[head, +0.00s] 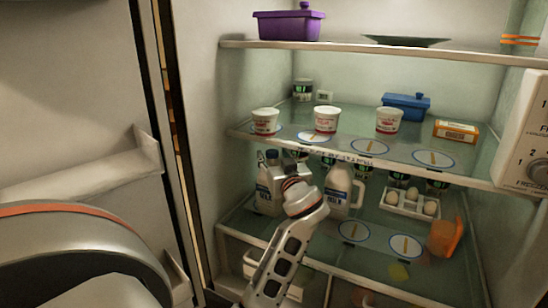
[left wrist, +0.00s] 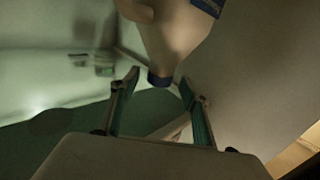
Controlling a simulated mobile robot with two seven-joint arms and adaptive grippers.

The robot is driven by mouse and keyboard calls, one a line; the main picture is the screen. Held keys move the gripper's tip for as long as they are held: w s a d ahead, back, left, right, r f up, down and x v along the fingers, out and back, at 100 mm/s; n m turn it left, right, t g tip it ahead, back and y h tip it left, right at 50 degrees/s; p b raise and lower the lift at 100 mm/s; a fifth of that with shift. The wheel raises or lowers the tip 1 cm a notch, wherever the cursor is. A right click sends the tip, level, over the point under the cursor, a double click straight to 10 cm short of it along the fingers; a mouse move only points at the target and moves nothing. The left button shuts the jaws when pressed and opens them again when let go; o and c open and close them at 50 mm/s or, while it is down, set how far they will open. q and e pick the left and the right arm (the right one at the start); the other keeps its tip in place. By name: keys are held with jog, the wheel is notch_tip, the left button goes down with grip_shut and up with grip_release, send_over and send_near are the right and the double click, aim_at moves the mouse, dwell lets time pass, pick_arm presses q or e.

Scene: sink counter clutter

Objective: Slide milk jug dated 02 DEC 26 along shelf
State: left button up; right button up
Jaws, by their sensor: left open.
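Two white milk jugs stand on the fridge's middle shelf (head: 375,215) in the head view, a left jug (head: 264,199) and a right jug (head: 338,187). I cannot read a date on either. My left gripper (head: 287,168) is at the left jug's upper right side and partly covers it. In the left wrist view the gripper (left wrist: 159,77) is open. A jug with a dark blue cap (left wrist: 160,80) shows upside down, its cap between and just beyond the fingertips. I cannot tell whether the fingers touch it. My right gripper is not in view.
White cups (head: 327,119), a blue container (head: 406,107) and an orange box (head: 455,131) stand on the shelf above. An egg tray (head: 408,203) and a tipped orange container (head: 446,237) are right of the jugs. Round mats (head: 354,231) lie in front. The fridge's left wall is close.

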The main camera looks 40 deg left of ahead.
pick_arm(q)
jog(key=v, duration=0.7)
jog(key=shift+d, duration=0.2)
jog(key=shift+s, duration=0.1)
dwell(0.3)
